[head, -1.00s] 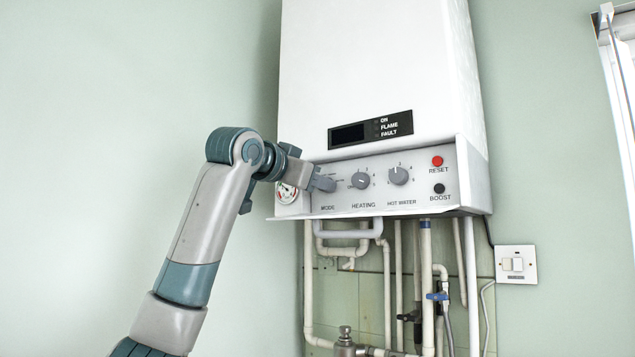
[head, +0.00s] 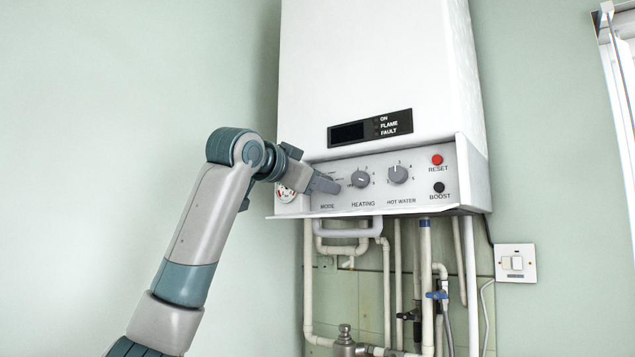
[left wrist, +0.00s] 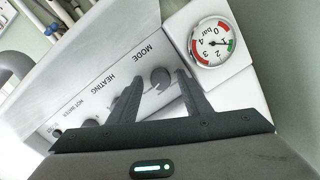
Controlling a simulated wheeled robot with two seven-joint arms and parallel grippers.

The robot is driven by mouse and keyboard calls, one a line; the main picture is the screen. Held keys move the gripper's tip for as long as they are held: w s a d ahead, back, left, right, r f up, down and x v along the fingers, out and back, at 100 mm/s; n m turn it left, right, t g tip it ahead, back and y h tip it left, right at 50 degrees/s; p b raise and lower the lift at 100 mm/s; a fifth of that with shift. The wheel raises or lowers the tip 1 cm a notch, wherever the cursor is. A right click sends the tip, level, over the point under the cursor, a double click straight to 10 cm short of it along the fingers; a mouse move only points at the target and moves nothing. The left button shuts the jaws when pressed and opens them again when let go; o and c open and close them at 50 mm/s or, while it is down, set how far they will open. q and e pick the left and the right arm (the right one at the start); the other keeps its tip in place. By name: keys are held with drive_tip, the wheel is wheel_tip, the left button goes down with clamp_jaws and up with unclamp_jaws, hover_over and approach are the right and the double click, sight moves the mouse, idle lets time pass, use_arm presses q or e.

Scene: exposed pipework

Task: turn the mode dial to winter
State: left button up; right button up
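The mode dial (left wrist: 160,78) is a small round grey knob on the boiler's panel, below the printed word MODE in the left wrist view. My left gripper (left wrist: 160,75) is open, with one finger on each side of the dial. Gaps show between the fingers and the dial; contact is not visible. In the head view my left gripper (head: 325,185) covers the dial at the panel's left end, so its pointer and position marks cannot be read. My right gripper is in neither view.
The heating dial (head: 360,179) and hot water dial (head: 398,174) sit to the right of the mode dial. A pressure gauge (left wrist: 213,43) is close beside one finger. Pipes (head: 387,290) run below the boiler (head: 375,60). Open wall lies to the left.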

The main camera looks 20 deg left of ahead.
use_arm(q)
drive_tip(key=shift+s, duration=0.1)
drive_tip(key=shift+b+v, duration=0.65)
drive_tip(key=shift+v, duration=0.15)
drive_tip(key=b+v, duration=0.6)
drive_tip(key=v, duration=0.9)
drive_tip(key=shift+s+b, duration=0.3)
drive_tip(key=shift+b, duration=0.1)
drive_tip(key=shift+r, duration=0.1)
